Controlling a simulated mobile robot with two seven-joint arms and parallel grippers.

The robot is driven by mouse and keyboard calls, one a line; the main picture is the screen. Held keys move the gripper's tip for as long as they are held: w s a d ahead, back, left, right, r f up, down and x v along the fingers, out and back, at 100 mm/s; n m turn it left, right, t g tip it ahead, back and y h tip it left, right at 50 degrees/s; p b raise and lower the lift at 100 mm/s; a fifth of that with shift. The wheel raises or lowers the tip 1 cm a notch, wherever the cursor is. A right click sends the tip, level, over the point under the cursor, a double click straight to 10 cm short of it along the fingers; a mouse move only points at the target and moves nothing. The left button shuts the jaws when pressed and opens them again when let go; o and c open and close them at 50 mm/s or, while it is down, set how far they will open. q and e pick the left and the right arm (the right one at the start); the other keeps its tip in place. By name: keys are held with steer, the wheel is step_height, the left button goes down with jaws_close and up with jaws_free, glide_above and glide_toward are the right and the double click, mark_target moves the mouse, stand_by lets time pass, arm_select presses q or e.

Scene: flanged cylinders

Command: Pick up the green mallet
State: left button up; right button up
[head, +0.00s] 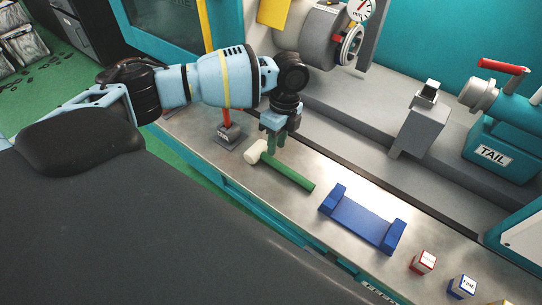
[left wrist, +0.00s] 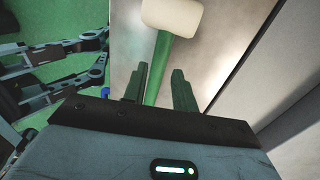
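The green mallet has a cream head (head: 256,152) and a green handle (head: 290,173), and lies on the metal bench top in the head view. In the left wrist view its head (left wrist: 172,16) is at the top and its handle (left wrist: 160,62) runs down towards my fingers. My left gripper (head: 276,141) points down at the handle near the head. In the left wrist view its green fingers (left wrist: 163,90) are apart, with the handle showing between them. I cannot tell whether they touch it. My right gripper does not show.
A blue cradle (head: 362,218) lies right of the mallet, with red (head: 423,262) and blue (head: 462,286) labelled blocks beyond it. A grey stand with a red post (head: 229,134) is close on the left. The lathe's tailstock (head: 500,150) and chuck (head: 325,40) stand behind.

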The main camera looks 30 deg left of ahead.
mark_target(272, 158)
arm_select(q)
steer(key=shift+f, duration=0.45)
steer(key=shift+s+a+f, duration=0.15)
steer(key=shift+f, duration=0.7)
steer(key=shift+s+a+f, duration=0.1)
steer(key=shift+s+f, duration=0.1)
steer(key=shift+f, duration=0.65)
steer(key=shift+s+a+f, duration=0.15)
steer(key=shift+f, duration=0.7)
jaws_close()
